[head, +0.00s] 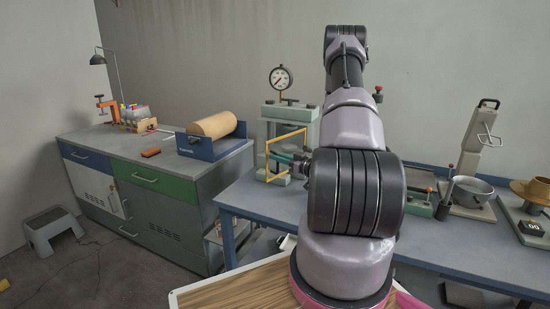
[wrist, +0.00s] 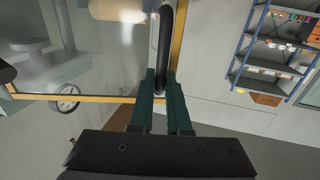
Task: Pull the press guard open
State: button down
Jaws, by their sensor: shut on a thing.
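The press (head: 293,113) stands at the back left of the blue bench, with a round dial gauge (head: 281,78) on top. Its guard (head: 267,160) is a clear panel in a yellow-orange frame at the press's front left. In the wrist view the guard's frame (wrist: 90,98) spans the upper left, with a black bar handle (wrist: 167,40) along its right side. My gripper (wrist: 160,78) is shut on the handle, its green fingers on either side of the bar. In the head view my gripper (head: 278,157) reaches the guard; my arm hides part of the bench.
A blue stand with a tan roll (head: 212,125) sits on the grey cabinet (head: 150,180) to the left. A metal bowl (head: 470,190) and other bench devices stand to the right. Shelves (wrist: 275,50) show in the wrist view.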

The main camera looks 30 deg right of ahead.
jog(key=shift+w+d+r, duration=0.1)
jog(key=shift+r, duration=0.05)
jog(key=c, duration=0.9)
grip_release()
jog(key=shift+s, duration=0.2)
jog(key=v, duration=1)
jog(key=shift+s, duration=0.25)
jog(key=shift+d, duration=0.15)
